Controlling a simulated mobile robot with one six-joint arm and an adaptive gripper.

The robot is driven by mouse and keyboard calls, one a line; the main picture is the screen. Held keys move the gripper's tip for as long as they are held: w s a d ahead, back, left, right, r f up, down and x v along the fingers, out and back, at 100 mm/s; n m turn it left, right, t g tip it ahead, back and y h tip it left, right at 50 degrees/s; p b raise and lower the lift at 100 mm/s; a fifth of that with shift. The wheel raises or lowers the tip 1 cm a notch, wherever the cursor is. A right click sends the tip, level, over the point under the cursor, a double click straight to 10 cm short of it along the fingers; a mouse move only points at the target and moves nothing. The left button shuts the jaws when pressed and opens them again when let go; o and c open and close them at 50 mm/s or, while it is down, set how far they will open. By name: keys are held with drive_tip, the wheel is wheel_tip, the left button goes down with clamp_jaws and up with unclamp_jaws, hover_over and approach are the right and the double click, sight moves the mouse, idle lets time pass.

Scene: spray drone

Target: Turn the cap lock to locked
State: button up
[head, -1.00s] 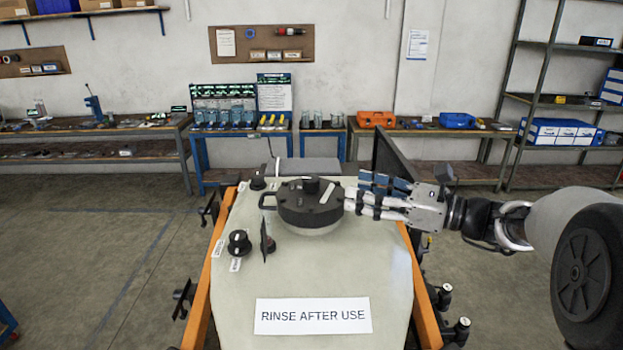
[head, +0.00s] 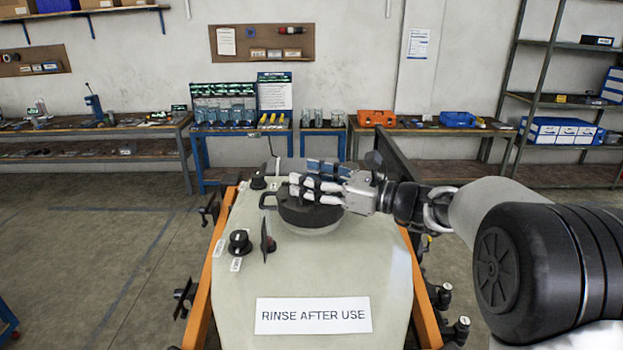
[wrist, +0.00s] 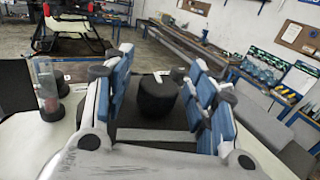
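The black round cap (head: 312,217) sits on top of the pale tank (head: 330,265), with a loop handle on its left side. My gripper (head: 303,180) reaches in from the right over the cap, and its fingers hide most of the cap's top in the head view. In the wrist view, a black round knob (wrist: 157,100) stands between the blue-padded fingers of my gripper (wrist: 160,70). Gaps show on both sides of the knob, so the gripper is open. A small white mark shows just beyond the knob. The lock's setting cannot be read.
A black dial (head: 239,242) and an upright dark lever (head: 267,240) stand left of the cap. A "RINSE AFTER USE" label (head: 313,315) is on the tank's front. Orange rails (head: 208,300) run along both sides. Workbenches line the back wall.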

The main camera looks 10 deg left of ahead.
drive_tip(key=c, duration=1)
drive_tip(key=m+t+h+b, duration=0.1)
drive_tip(key=m+t+b, duration=0.1)
drive_tip(key=t+b, duration=0.1)
drive_tip(key=shift+s+b, duration=0.1)
drive_tip(key=shift+b, duration=0.2)
drive_tip(key=shift+c, duration=0.4)
drive_tip(key=shift+m+t+h, duration=0.4)
drive_tip(key=shift+m+t, duration=0.2)
drive_tip(key=shift+t, duration=0.2)
drive_tip(key=shift+r, duration=0.1)
drive_tip(key=o, duration=1.1)
drive_tip(key=v, duration=1.2)
drive_tip(key=shift+d, duration=0.1)
